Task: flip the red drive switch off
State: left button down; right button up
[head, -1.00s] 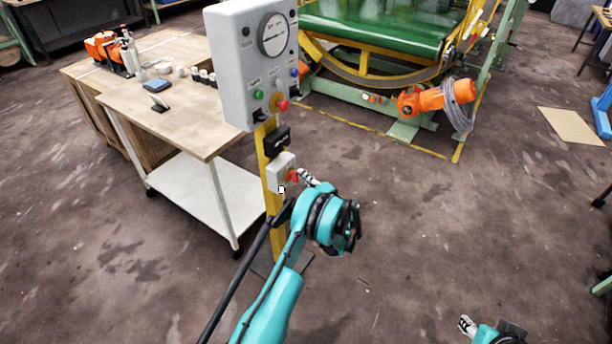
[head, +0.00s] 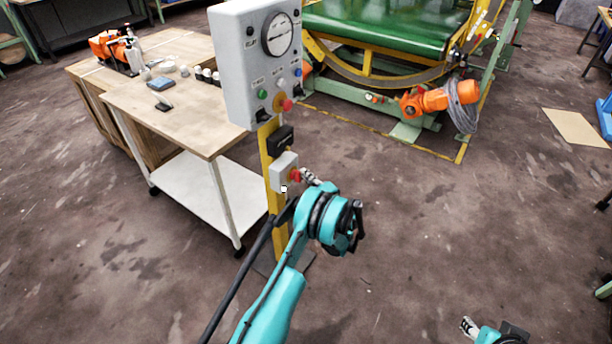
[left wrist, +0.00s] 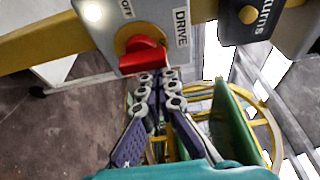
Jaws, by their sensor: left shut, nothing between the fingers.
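The red drive switch (head: 296,174) is a rotary handle on a small pale box (head: 281,182) on the yellow post. In the left wrist view the red handle (left wrist: 143,56) sits on a yellow round base, with an OFF label (left wrist: 127,8) above it and a DRIVE label (left wrist: 181,27) at its right. My left gripper (head: 309,177) is shut and empty, its fingertips (left wrist: 159,79) at the handle's lower right edge. I cannot tell whether they touch it. My right gripper (head: 468,326) is low at the right, far from the switch; its jaw state is unclear.
Above the switch are a black box (head: 280,140) and a grey control panel (head: 238,65) with a gauge and buttons. A wooden-topped table (head: 190,118) stands left of the post. The green ring machine (head: 385,30) is behind.

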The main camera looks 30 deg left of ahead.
pick_arm(q)
jog(key=shift+s+a, duration=0.1)
jog(key=shift+s, duration=0.2)
dwell(0.8)
jog(key=shift+s+r, duration=0.15)
jog(key=shift+s, duration=0.5)
pick_arm(e)
jog(key=shift+s, duration=0.55)
pick_arm(q)
notch_tip(320, 180, up, 4)
jog(key=w+p, duration=0.1)
jog(key=p, duration=0.1)
jog(key=s+d+f+p, duration=0.1)
jog(key=d+f+p, duration=0.1)
jog(key=d, duration=0.7)
jog(key=shift+s+d+f, duration=0.2)
jog(key=shift+s+f, duration=0.05)
jog(key=shift+f, duration=0.4)
pick_arm(e)
jog(key=r, duration=0.4)
jog(key=shift+d, duration=0.3)
